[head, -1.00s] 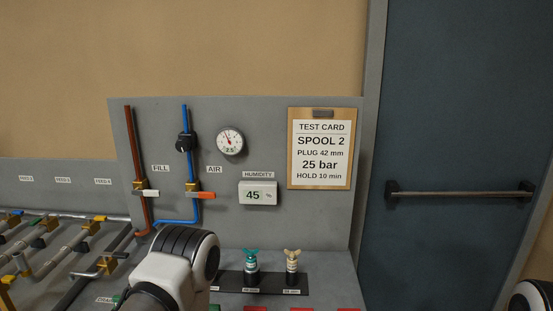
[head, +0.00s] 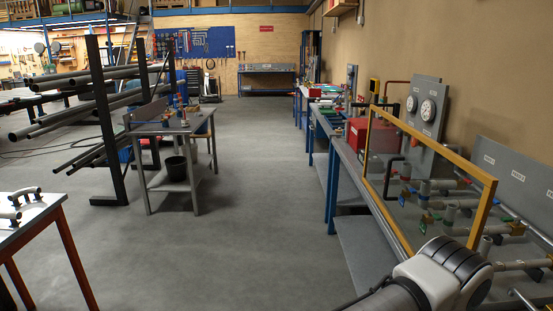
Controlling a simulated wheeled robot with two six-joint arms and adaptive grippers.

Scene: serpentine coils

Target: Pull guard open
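The guard (head: 389,118) is a clear panel in a yellow frame. It stands upright along the front of the bench at the right of the head view, with pipes and valves (head: 440,190) behind it. A dark curved handle (head: 394,170) shows at the panel's left part. A white and black part of my own arm covers the lower right of the frame. Neither gripper's fingers are in view.
The long bench (head: 345,160) runs away along the right wall, with a red box (head: 357,134) on it. Mid-left stand a grey work table (head: 165,128) and a pipe rack (head: 96,120). The floor (head: 260,200) between is clear.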

